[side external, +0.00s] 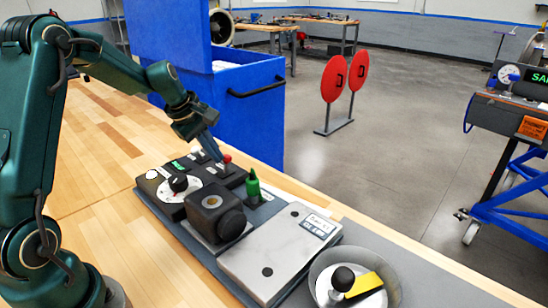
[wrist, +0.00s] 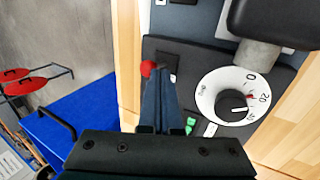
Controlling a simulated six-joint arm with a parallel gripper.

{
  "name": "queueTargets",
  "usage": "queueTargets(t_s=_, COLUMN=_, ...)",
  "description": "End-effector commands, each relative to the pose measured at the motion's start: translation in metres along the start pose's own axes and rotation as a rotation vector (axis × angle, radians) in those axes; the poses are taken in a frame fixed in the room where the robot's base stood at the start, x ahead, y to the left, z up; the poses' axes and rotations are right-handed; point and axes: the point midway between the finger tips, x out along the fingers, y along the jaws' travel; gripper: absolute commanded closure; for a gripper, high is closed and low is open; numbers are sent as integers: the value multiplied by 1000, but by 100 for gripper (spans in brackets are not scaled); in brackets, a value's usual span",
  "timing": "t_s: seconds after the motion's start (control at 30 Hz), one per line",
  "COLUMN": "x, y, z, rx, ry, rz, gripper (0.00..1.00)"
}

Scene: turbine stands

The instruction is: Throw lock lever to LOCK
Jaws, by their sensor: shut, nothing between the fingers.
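The lock lever has a red knob (side external: 227,158) on a black base at the back end of the black control box (side external: 160,210). In the wrist view the red knob (wrist: 148,68) shows just left of my fingertips, beside a dark square plate (wrist: 168,62). My gripper (side external: 217,158) is shut and empty, with its blue-grey fingers pointing down right beside the knob. In the wrist view the fingertips (wrist: 160,82) lie close to the knob; I cannot tell whether they touch it. No LOCK marking is readable.
A white dial (wrist: 235,95) with a black knob and small green indicators (wrist: 190,125) sit near the lever. A green bottle-shaped piece (side external: 253,185), a black block (side external: 215,215), a grey plate (side external: 280,250) and a round bowl (side external: 335,285) stand nearby. A blue cabinet (side external: 250,105) stands behind the table.

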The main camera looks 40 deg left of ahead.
Motion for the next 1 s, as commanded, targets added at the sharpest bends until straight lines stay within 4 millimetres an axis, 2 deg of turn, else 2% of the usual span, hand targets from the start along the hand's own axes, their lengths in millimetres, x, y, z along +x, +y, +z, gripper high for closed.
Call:
queueTargets(t_s=0.3, x=0, y=2, z=0, rx=-1, ry=0, rz=0, gripper=100)
queueTargets(t_s=0.7, x=-13, y=9, z=0, rx=0, ry=1, rz=2, gripper=100)
queueTargets(t_s=1.0, x=-14, y=9, z=0, rx=-1, ry=0, rz=0, gripper=100)
